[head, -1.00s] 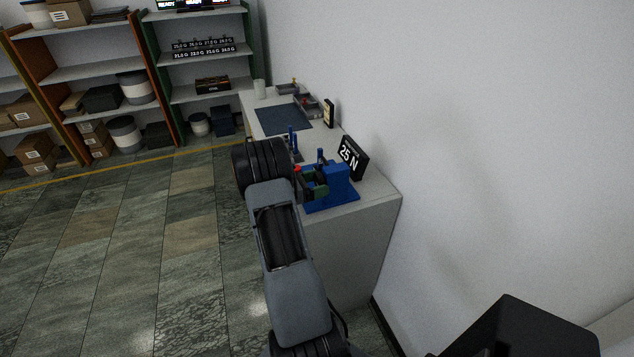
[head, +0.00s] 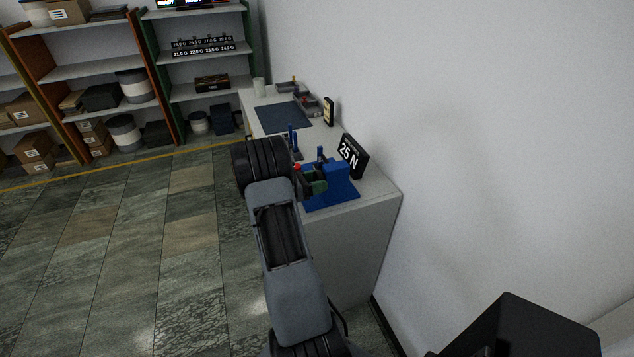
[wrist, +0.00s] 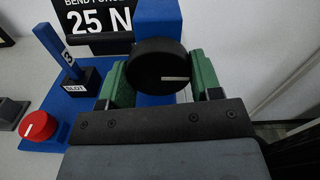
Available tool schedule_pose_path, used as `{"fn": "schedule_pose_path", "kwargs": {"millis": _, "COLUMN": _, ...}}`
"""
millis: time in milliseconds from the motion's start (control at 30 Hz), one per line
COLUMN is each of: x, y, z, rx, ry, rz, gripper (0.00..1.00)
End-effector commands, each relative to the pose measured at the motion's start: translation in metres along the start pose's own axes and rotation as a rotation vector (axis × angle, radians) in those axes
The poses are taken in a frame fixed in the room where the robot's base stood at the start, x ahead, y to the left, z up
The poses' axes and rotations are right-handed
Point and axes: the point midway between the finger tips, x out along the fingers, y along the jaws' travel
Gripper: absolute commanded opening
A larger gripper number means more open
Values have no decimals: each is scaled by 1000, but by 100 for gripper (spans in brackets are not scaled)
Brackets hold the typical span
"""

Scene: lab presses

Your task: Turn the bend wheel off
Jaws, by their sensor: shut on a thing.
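The bend wheel (wrist: 157,62) is a round black knob on the blue press (wrist: 162,14). A white mark on its face lies nearly level and points right in the wrist view. My gripper (wrist: 162,78) has its green fingers on the left and right of the wheel and is shut on it. In the head view my gripper (head: 314,184) is at the front of the blue press (head: 343,180), and the wheel is hidden there. A sign (wrist: 98,17) above the wheel reads 25 N.
A red knob (wrist: 38,125) with a white mark and a blue post (wrist: 60,48) marked 3 stand left of the wheel. The bench (head: 375,195) also bears a dark mat (head: 283,117) and small trays. A wall closes off the right side. Floor (head: 130,250) is clear at left.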

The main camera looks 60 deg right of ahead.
Motion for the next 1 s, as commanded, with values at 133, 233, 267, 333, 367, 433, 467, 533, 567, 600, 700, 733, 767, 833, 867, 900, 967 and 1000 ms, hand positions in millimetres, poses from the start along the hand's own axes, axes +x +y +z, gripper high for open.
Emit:
{"fn": "schedule_pose_path", "kwargs": {"millis": 133, "x": 0, "y": 0, "z": -4, "rx": -69, "ry": 0, "rz": -2, "gripper": 35}}
{"fn": "schedule_pose_path", "kwargs": {"millis": 233, "x": 0, "y": -1, "z": -5, "rx": -143, "ry": 0, "rz": -2, "gripper": 35}}
{"fn": "schedule_pose_path", "kwargs": {"millis": 267, "x": 0, "y": -1, "z": -6, "rx": -169, "ry": 0, "rz": -2, "gripper": 35}}
{"fn": "schedule_pose_path", "kwargs": {"millis": 333, "x": 0, "y": -1, "z": -6, "rx": -231, "ry": 0, "rz": -2, "gripper": 35}}
{"fn": "schedule_pose_path", "kwargs": {"millis": 367, "x": 0, "y": -1, "z": -6, "rx": -260, "ry": 1, "rz": -2, "gripper": 35}}
{"fn": "schedule_pose_path", "kwargs": {"millis": 433, "x": 0, "y": -2, "z": -5, "rx": -327, "ry": 1, "rz": -2, "gripper": 35}}
{"fn": "schedule_pose_path", "kwargs": {"millis": 467, "x": 0, "y": -2, "z": -5, "rx": -356, "ry": 1, "rz": -2, "gripper": 35}}
{"fn": "schedule_pose_path", "kwargs": {"millis": 533, "x": 0, "y": -2, "z": -4, "rx": -423, "ry": 1, "rz": -2, "gripper": 35}}
{"fn": "schedule_pose_path", "kwargs": {"millis": 567, "x": 0, "y": -2, "z": -4, "rx": -452, "ry": 1, "rz": -2, "gripper": 35}}
{"fn": "schedule_pose_path", "kwargs": {"millis": 600, "x": 0, "y": -3, "z": -4, "rx": -489, "ry": 1, "rz": -2, "gripper": 35}}
{"fn": "schedule_pose_path", "kwargs": {"millis": 700, "x": 0, "y": -3, "z": -3, "rx": -585, "ry": 1, "rz": -2, "gripper": 35}}
{"fn": "schedule_pose_path", "kwargs": {"millis": 733, "x": 0, "y": -3, "z": -3, "rx": -614, "ry": 1, "rz": -2, "gripper": 35}}
{"fn": "schedule_pose_path", "kwargs": {"millis": 767, "x": 0, "y": -4, "z": -2, "rx": -643, "ry": 1, "rz": -2, "gripper": 35}}
{"fn": "schedule_pose_path", "kwargs": {"millis": 833, "x": 0, "y": -4, "z": -2, "rx": -709, "ry": 1, "rz": -2, "gripper": 35}}
{"fn": "schedule_pose_path", "kwargs": {"millis": 867, "x": 0, "y": -4, "z": -2, "rx": -738, "ry": 1, "rz": -2, "gripper": 35}}
{"fn": "schedule_pose_path", "kwargs": {"millis": 900, "x": 0, "y": -4, "z": -1, "rx": -777, "ry": 1, "rz": -2, "gripper": 35}}
{"fn": "schedule_pose_path", "kwargs": {"millis": 967, "x": 0, "y": -4, "z": -1, "rx": -834, "ry": 1, "rz": -2, "gripper": 35}}
{"fn": "schedule_pose_path", "kwargs": {"millis": 1000, "x": 0, "y": -5, "z": 0, "rx": -872, "ry": 2, "rz": -2, "gripper": 35}}
